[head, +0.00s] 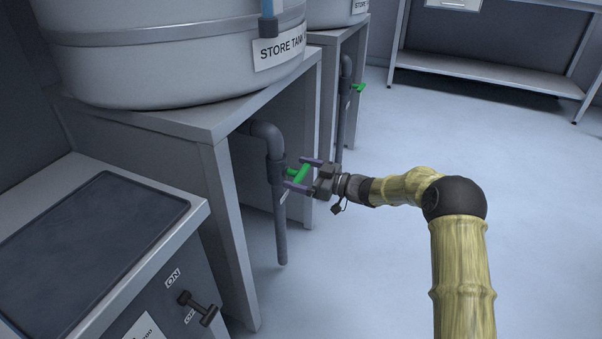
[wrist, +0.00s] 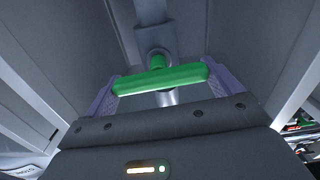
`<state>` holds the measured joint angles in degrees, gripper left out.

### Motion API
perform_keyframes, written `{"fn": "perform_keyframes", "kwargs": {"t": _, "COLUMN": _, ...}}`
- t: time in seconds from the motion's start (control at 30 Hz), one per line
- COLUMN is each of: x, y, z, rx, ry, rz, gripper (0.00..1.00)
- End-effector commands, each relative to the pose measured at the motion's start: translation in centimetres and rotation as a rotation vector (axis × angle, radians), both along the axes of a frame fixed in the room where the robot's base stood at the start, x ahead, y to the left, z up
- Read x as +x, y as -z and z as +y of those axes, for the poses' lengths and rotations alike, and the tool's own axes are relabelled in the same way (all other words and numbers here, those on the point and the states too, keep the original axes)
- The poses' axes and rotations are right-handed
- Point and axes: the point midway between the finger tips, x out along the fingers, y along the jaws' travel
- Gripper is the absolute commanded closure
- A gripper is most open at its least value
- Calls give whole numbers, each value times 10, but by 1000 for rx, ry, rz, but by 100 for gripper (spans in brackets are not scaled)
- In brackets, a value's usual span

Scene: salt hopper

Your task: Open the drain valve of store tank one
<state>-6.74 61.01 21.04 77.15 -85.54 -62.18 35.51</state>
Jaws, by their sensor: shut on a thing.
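A large grey tank (head: 180,60), its label partly hidden and reading "STORE TAN", stands on a grey stand at the upper left in the head view. A grey drain pipe (head: 277,172) bends down beneath it. A green valve handle (head: 301,174) sticks out from this pipe. My gripper (head: 303,175) is shut on the handle, with one purple finger at each end of it. In the wrist view the green handle (wrist: 160,80) lies crosswise between the fingers of my gripper (wrist: 165,88), with the grey valve body (wrist: 155,38) behind it.
A second tank stand (head: 340,50) with its own pipe and green handle (head: 358,87) is farther back. A grey cabinet (head: 150,230) with a black ON lever (head: 198,308) stands at the lower left. A shelf bench (head: 490,78) is at the back. The floor to the right is clear.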

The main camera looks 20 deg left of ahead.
Motion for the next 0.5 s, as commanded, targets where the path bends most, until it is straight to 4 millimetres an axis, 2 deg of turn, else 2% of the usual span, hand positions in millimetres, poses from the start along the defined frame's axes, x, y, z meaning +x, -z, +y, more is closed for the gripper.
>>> {"fn": "perform_keyframes", "kwargs": {"t": 0.27, "x": -1, "y": 0, "z": 0, "rx": -16, "ry": -1, "rz": -159, "gripper": 32}}
{"fn": "perform_keyframes", "kwargs": {"t": 0.5, "x": -2, "y": 1, "z": 0, "rx": -33, "ry": 0, "rz": -371, "gripper": 32}}
